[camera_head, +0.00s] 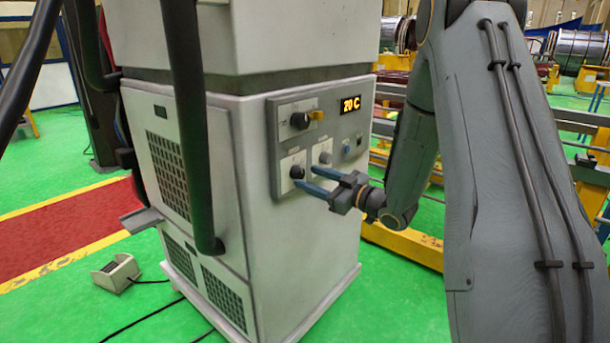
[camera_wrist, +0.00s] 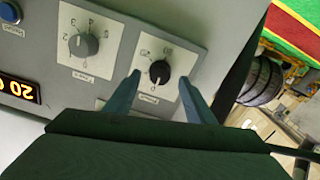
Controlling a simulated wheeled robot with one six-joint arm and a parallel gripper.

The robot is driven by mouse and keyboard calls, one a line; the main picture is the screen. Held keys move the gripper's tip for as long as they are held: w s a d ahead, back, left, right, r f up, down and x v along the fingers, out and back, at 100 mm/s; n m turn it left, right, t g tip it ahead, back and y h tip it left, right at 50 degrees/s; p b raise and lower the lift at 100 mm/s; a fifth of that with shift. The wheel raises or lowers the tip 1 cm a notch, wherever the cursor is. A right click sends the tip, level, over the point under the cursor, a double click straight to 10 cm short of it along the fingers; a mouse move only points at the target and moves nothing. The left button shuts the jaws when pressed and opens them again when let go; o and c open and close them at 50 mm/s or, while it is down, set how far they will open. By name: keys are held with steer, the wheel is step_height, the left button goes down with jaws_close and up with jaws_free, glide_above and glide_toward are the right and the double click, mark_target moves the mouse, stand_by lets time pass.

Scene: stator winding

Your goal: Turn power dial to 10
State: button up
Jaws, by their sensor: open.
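A black dial (camera_wrist: 159,71) on a white scale plate sits between my gripper's two fingertips in the wrist view, which shows the panel roughly upside down. A pale mark shows on the dial near the plate's 0, but the exact setting is too small to be sure of. In the head view the same dial (camera_head: 297,171) is at the panel's lower left. My gripper (camera_head: 304,177) is open, with its blue-grey fingers reaching to the panel around the dial. Both fingers (camera_wrist: 159,82) look apart from the knob. The plate's lettering is too blurred to read.
A grey dial (camera_wrist: 84,44) with a numbered scale is beside it. A black switch with a yellow tip (camera_head: 300,120) is above; a blue button (camera_head: 346,149) is at right. A pedal (camera_head: 116,274) and cables lie on the green floor.

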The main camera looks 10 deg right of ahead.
mark_target(298, 173)
steer(key=shift+x, duration=1.45)
steer(key=shift+c, duration=0.4)
steer(key=c, duration=1)
steer(key=shift+m+p, duration=0.3)
steer(key=shift+p, duration=0.1)
steer(key=m+p, duration=0.2)
steer(key=m, duration=0.3)
steer(key=shift+r+m+p, duration=0.1)
steer(key=shift+m+p, duration=0.2)
steer(key=shift+p, duration=0.1)
steer(key=m+p, duration=0.2)
steer(key=m, duration=0.3)
steer(key=shift+m, duration=0.4)
